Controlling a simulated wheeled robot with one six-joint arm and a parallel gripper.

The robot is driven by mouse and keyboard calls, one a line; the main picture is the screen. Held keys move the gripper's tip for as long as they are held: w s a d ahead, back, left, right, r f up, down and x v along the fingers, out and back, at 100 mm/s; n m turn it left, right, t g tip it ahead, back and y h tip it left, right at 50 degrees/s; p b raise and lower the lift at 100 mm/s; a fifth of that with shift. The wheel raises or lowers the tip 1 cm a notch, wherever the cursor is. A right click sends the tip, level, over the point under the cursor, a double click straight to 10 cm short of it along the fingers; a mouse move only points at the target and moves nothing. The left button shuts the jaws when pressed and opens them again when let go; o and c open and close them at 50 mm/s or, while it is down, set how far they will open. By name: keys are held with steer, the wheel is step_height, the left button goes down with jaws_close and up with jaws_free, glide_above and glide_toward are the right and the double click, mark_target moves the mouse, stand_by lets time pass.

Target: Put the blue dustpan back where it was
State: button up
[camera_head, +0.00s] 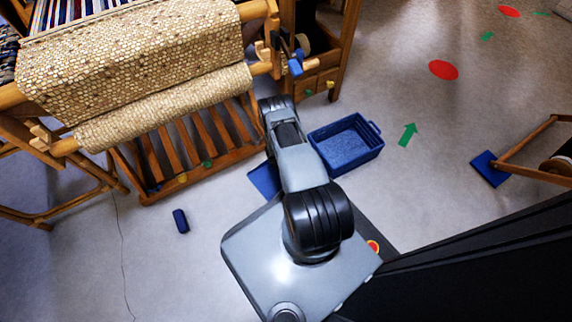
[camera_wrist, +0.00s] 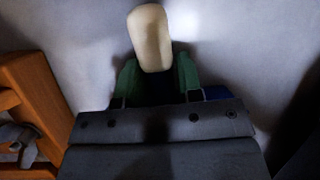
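A flat blue piece (camera_head: 265,180), probably the dustpan, lies on or just above the floor beside my arm in the head view. My arm hides part of it. In the wrist view, a rounded cream handle end (camera_wrist: 150,38) stands between the two green fingers of my gripper (camera_wrist: 158,80). A little blue (camera_wrist: 216,92) shows behind the right finger. The space between the fingers is dark, so I cannot tell whether they grip the handle. My gripper is hidden under the arm in the head view.
A blue bin (camera_head: 346,145) stands right of my arm. The wooden loom (camera_head: 190,190) with woven cloth is at upper left. A small dark blue object (camera_head: 181,220) lies on the floor. A wooden stand (camera_head: 530,145) with a blue pad is at right. Floor around the green arrow is clear.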

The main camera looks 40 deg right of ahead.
steer(key=shift+o, duration=1.4)
steer(key=shift+r, duration=0.1)
steer(key=shift+r+p, duration=0.3)
steer(key=p+v, duration=0.5)
steer(key=v, duration=0.6)
steer(key=shift+r+p, duration=0.25)
steer(key=shift+p, duration=0.05)
steer(key=shift+a, duration=0.15)
